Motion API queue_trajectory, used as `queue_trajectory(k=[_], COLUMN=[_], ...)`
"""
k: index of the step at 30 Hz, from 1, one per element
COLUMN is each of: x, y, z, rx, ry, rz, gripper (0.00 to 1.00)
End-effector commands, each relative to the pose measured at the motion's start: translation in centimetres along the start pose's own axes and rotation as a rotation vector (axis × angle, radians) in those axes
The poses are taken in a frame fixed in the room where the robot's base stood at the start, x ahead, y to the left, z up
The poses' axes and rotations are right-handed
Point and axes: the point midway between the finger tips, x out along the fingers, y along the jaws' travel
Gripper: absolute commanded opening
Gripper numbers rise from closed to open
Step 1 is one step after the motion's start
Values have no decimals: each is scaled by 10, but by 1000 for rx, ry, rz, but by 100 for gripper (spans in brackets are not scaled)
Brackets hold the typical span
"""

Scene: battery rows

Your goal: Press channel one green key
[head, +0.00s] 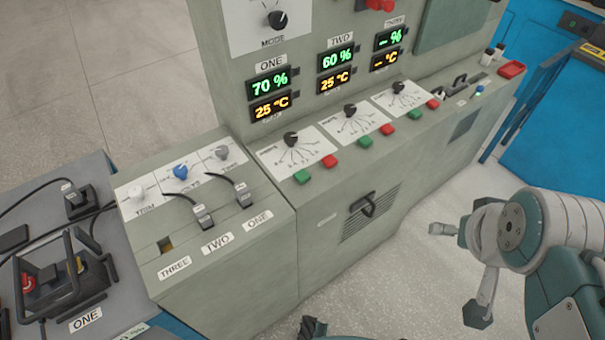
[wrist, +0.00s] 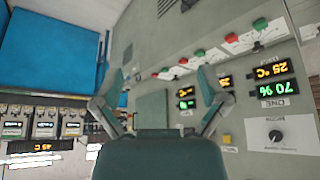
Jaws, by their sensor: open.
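The green key of channel one (head: 302,177) sits on the sloped desk of the grey console, below the ONE dial and left of the red key (head: 329,161). Above that dial the ONE displays (head: 270,95) read 70 % and 25 °C. My gripper (head: 458,272) is open and empty at the lower right, well apart from the console keys. In the wrist view my open fingers (wrist: 155,62) frame the console upside down, and the channel one green key (wrist: 260,24) is at the upper right, outside the fingers.
Channel two's green key (head: 365,142) and channel three's green key (head: 414,115) lie along the same desk. Cable plugs (head: 204,217) stand on the left section. A blue cabinet (head: 560,110) is at the right. Open floor (head: 400,285) lies before the console.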

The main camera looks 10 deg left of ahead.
Motion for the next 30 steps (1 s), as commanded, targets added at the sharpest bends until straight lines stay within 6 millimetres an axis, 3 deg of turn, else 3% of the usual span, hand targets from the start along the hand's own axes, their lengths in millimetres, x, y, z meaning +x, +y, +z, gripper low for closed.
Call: queue_trajectory(k=[1,6,30], x=[0,0,0], y=[0,0,0], z=[0,0,0], rx=[0,0,0], ry=[0,0,0], rz=[0,0,0], gripper=[75,0,0])
